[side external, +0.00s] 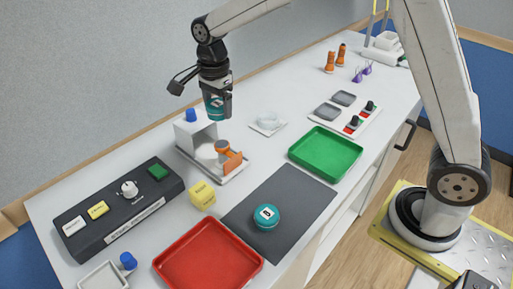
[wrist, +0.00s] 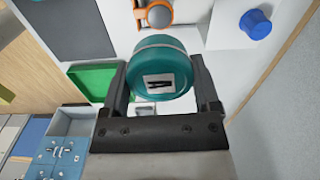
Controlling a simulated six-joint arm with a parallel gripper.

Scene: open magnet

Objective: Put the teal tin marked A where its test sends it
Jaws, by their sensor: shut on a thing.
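My gripper (side external: 217,103) is shut on the teal tin marked A (side external: 214,108) and holds it in the air above the white test device. In the wrist view the tin (wrist: 160,67) sits between the two fingers, its label facing the camera. The device has a white block with a blue knob (side external: 191,115) and an orange part (side external: 229,155) on a pale base. A second teal tin, marked B (side external: 266,216), lies on the dark grey mat (side external: 297,191). A green tray (side external: 327,152) and a red tray (side external: 208,258) both look empty.
A black control panel (side external: 118,208) with buttons and a knob stands at the left. A yellow cube (side external: 202,195) is near the mat. Orange bottles (side external: 330,62) stand at the far end.

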